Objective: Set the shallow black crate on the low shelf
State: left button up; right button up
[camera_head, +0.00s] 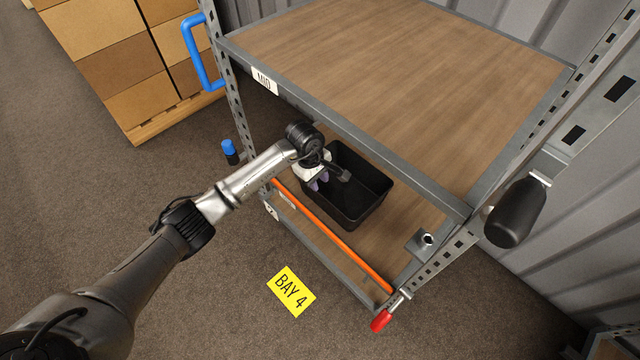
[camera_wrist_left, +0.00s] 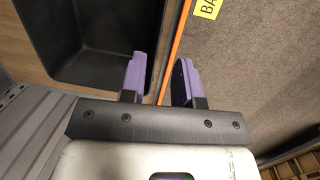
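The black crate (camera_head: 365,213) sits on the low shelf (camera_head: 395,244), behind the orange bar (camera_head: 335,238) along the shelf's front. It looks empty. My left gripper (camera_head: 319,182) is at the crate's near left side, partly hiding that rim. In the left wrist view my left gripper (camera_wrist_left: 160,85) is open, its purple-padded fingers apart. One finger overlaps the inside of the crate (camera_wrist_left: 85,65); the other is outside its wall. The crate's edge and the orange bar (camera_wrist_left: 176,45) show in the gap. I cannot tell whether the fingers touch the crate. My right gripper is not in view.
The wooden middle shelf (camera_head: 400,85) overhangs the low one. Metal posts, a blue handle (camera_head: 196,55), a black knob (camera_head: 515,212) and a red-tipped lever (camera_head: 381,319) stick out around the rack. Cardboard boxes (camera_head: 115,60) stand left. Floor near the yellow BAY 4 sign (camera_head: 291,291) is clear.

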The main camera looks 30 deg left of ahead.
pick_arm(q)
jog(key=shift+s+a+r, duration=0.1)
jog(key=shift+a+r, duration=0.05)
jog(key=shift+r, duration=0.75)
